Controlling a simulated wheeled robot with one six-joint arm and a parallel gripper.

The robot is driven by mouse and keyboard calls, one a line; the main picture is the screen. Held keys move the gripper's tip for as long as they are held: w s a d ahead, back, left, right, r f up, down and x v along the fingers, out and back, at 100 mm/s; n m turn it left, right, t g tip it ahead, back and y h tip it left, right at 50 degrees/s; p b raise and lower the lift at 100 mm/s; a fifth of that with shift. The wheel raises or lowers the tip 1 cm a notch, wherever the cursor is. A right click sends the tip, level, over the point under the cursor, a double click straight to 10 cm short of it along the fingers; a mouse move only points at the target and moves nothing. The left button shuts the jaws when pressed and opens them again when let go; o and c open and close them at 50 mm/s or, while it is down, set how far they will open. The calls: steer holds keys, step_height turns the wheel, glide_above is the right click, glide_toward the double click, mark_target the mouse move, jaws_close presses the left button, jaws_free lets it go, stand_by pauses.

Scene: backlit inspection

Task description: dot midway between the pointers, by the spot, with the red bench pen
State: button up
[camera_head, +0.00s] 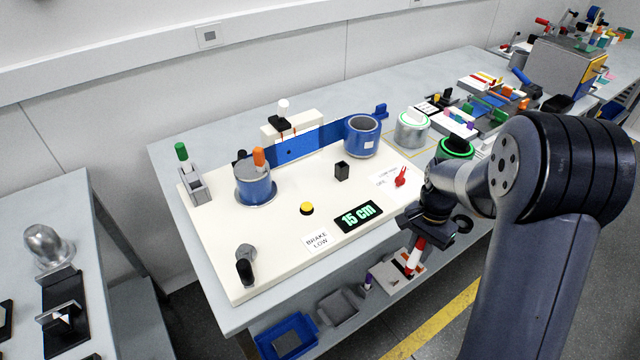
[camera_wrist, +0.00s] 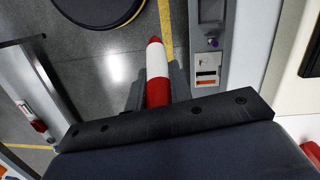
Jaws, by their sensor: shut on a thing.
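My gripper (camera_head: 420,236) is shut on the red-and-white bench pen (camera_head: 414,256), which hangs tilted downward off the table's front edge. In the wrist view the pen (camera_wrist: 157,72) sits between my gripper's fingers (camera_wrist: 157,88), its red pointed end away from the palm. A blue strip (camera_head: 318,141) runs upright between two blue rolls at the back of the white board (camera_head: 270,230). A small mark (camera_head: 291,152) shows on the strip, too small to make out. Thin red pointers (camera_head: 281,136) seem to stand above the strip by a white block. My gripper is well apart from the strip.
A green-topped holder (camera_head: 194,180) stands at left. Bins (camera_head: 285,338) sit below.

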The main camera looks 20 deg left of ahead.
steer(key=a+r+m+t+y, duration=1.1)
steer(key=a+r+m, duration=0.4)
steer(key=m, duration=0.5)
steer(key=shift+w+m, duration=0.35)
steer(key=shift+m, duration=0.05)
steer(key=shift+a, duration=0.1)
